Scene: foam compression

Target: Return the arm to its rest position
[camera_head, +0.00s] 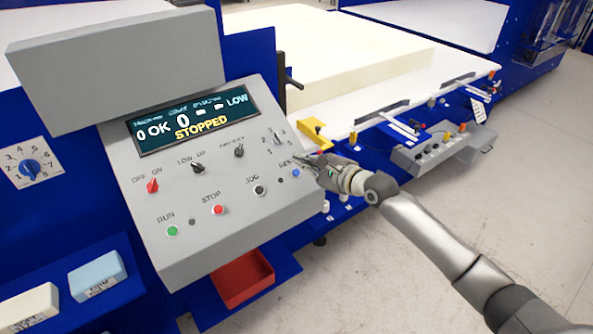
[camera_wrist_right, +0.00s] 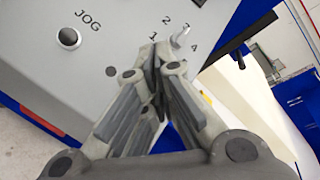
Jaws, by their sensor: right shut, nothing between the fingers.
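My right gripper (camera_head: 311,167) is shut and empty at the right edge of the grey control panel (camera_head: 200,240). It is close to the blue RESET button (camera_head: 295,173), and its fingers partly hide the label. Whether the fingertips touch the panel cannot be told. In the right wrist view the shut fingers (camera_wrist_right: 155,60) point at the panel just below the numbered selector knob (camera_wrist_right: 181,37), with the JOG button (camera_wrist_right: 68,37) to the left. My right arm comes in from the lower right. My left gripper is not in view.
The panel display (camera_head: 180,118) reads "STOPPED". A cream foam block (camera_head: 350,65) lies on the white machine table (camera_head: 450,70) behind. A red tray (camera_head: 243,280) sits below the panel. A grey control box (camera_head: 440,150) juts out at the right. The floor (camera_head: 530,160) at right is clear.

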